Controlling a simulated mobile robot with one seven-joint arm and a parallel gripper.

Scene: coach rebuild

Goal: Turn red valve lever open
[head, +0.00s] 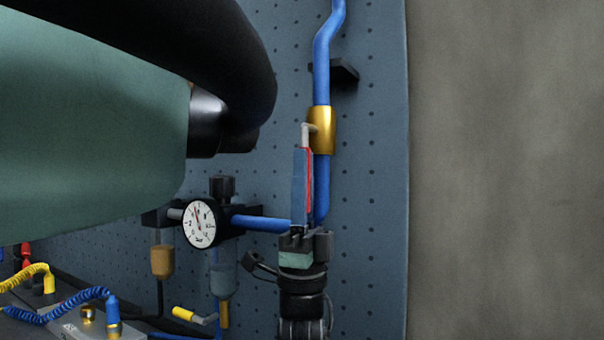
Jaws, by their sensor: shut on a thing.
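The brass valve body (321,130) sits on a vertical blue pipe (322,80) on the pegboard wall. A pale stem (308,130) juts left from it. The red valve lever (310,178) shows as a thin red strip below the stem, appearing roughly in line with the pipe in this view. My gripper (301,165) reaches up from the lower middle, and its blue-grey finger lies along the lever. It is shut on the lever, and the finger hides most of it. The lever's lower end is hidden.
A pressure gauge (199,223) on a black regulator, with bowls below, stands left of my gripper. A yellow-handled fitting (183,313) and coiled hoses (70,305) lie lower left. My arm fills the upper left. A bare grey wall (505,170) is at right.

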